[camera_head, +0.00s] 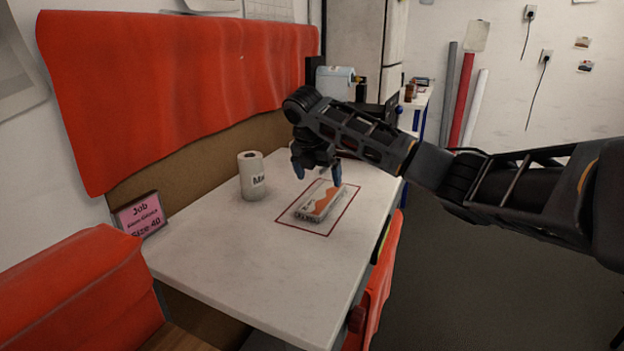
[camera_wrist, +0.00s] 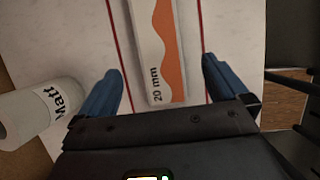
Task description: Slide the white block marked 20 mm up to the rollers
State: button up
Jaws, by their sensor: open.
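The white block marked 20 mm (camera_wrist: 146,45), with a wavy orange band, lies on the table inside a red outlined rectangle. In the head view the block (camera_head: 318,205) is near the middle of the table. My gripper (camera_head: 317,170) is over the far end of the block, pointing down. In the wrist view my gripper (camera_wrist: 163,68) is open, with its blue fingers on either side of the block and a gap at each side. The block's far end is cut off in the wrist view. I cannot make out the rollers in either view.
A white roll marked Matt (camera_head: 252,176) stands upright left of the block; it also shows in the wrist view (camera_wrist: 38,112). A pink job card (camera_head: 140,214) reads Size 40. A red chair (camera_head: 376,290) is at the table's right edge. The table's front (camera_head: 265,275) is clear.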

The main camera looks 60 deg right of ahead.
aim_at(322, 196)
jog(key=shift+a, duration=0.1)
jog(key=shift+p+x, duration=0.3)
jog(key=shift+x, duration=3.6)
jog(key=shift+c, duration=0.4)
jog(key=c, duration=1)
